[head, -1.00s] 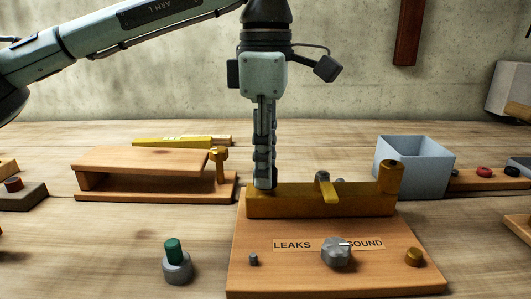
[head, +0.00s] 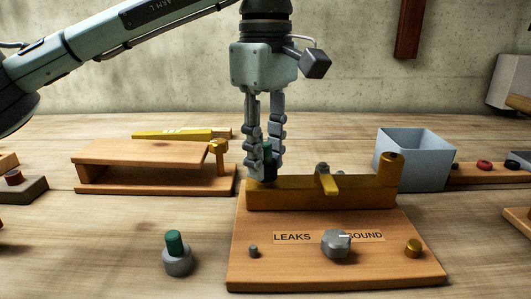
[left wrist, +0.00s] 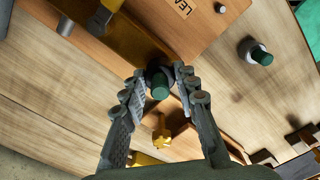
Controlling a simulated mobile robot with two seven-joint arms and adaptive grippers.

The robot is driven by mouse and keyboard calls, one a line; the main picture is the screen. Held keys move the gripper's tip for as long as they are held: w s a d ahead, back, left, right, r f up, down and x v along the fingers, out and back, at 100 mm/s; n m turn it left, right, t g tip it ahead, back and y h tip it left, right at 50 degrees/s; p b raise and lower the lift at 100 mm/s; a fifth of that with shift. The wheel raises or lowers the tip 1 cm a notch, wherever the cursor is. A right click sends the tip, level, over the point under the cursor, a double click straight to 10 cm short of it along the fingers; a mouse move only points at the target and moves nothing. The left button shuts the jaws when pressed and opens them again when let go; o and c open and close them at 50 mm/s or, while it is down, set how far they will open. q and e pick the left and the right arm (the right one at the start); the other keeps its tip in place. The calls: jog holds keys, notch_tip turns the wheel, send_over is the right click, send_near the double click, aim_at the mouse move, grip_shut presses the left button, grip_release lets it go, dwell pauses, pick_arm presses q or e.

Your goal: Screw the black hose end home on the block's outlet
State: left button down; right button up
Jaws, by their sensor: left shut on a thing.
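The brass block (head: 300,196) lies along the back of a wooden board (head: 240,270), with a lever (head: 327,184) on its top and a raised post (head: 391,168) at its right end. My left gripper (head: 263,175) points down at the block's left end, shut on the black hose end (head: 268,175), which has a green stub on top. The left wrist view shows the green stub (left wrist: 160,84) and dark collar between the fingers. The outlet is hidden, so I cannot tell how far the hose end is seated. My right gripper is not in view.
A grey hose end with a green stub (head: 177,255) stands at the front left. A wooden stand (head: 140,160) with a brass fitting is at left, a grey-blue bin (head: 414,160) at back right.

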pick_arm(q)
jog(key=shift+m, duration=0.3)
jog(key=m, duration=0.3)
dwell(0.3)
jog(key=shift+m, duration=0.8)
jog(key=shift+w+r+m, duration=0.1)
jog(key=shift+r+m, duration=0.05)
jog(key=shift+m, duration=0.75)
